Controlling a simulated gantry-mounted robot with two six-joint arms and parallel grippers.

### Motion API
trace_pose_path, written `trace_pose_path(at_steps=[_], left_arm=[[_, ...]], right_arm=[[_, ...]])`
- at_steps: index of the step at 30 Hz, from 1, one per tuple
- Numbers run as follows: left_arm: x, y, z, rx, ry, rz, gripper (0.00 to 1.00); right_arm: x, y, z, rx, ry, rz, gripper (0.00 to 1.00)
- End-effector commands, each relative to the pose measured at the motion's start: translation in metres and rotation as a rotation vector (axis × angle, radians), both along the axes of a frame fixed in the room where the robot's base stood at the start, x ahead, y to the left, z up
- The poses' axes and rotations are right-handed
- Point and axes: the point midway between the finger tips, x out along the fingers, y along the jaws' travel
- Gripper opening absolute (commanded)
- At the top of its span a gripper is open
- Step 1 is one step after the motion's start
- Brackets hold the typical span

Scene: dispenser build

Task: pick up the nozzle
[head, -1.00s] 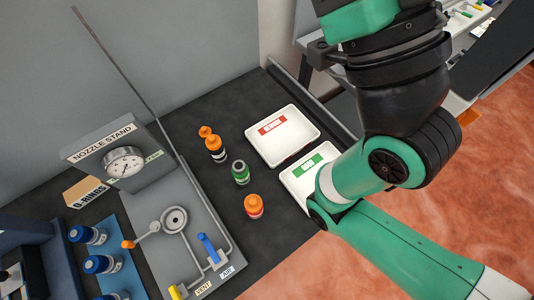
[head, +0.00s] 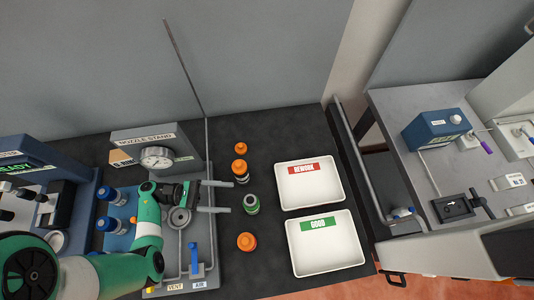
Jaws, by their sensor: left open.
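Several orange-topped pieces stand on the dark bench in the head view. A small orange piece (head: 240,148) is at the back, an orange-topped bottle (head: 239,168) is just in front of it, and another orange-topped piece (head: 246,241) is nearer the front. I cannot tell for sure which of these is the nozzle. A green bottle (head: 251,205) with a dark open top stands between them. My right gripper is not in view.
The white REWORK tray (head: 337,190) and GOOD tray (head: 358,250) lie empty to the right of the bottles. Blue-capped bottles (head: 107,193) are on the left. Another bench is at right.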

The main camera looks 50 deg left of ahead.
Motion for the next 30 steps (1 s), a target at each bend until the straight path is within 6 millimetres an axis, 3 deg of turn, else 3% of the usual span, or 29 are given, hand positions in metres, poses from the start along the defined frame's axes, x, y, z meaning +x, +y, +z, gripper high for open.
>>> trace_pose_path(at_steps=[5,12,22,30], left_arm=[[0.004,-0.007,0.003,-0.001,0.0,-0.007,0.81],[0.035,-0.037,0.004,-0.001,0.001,-0.01,0.81],[0.049,-0.049,0.003,0.001,-0.001,-0.005,0.81],[0.077,-0.078,0.005,-0.001,-0.001,-0.007,0.81]], right_arm=[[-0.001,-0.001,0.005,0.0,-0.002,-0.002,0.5],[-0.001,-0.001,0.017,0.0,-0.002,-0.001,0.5],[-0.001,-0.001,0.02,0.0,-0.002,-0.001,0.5],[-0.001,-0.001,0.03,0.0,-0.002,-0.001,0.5]])
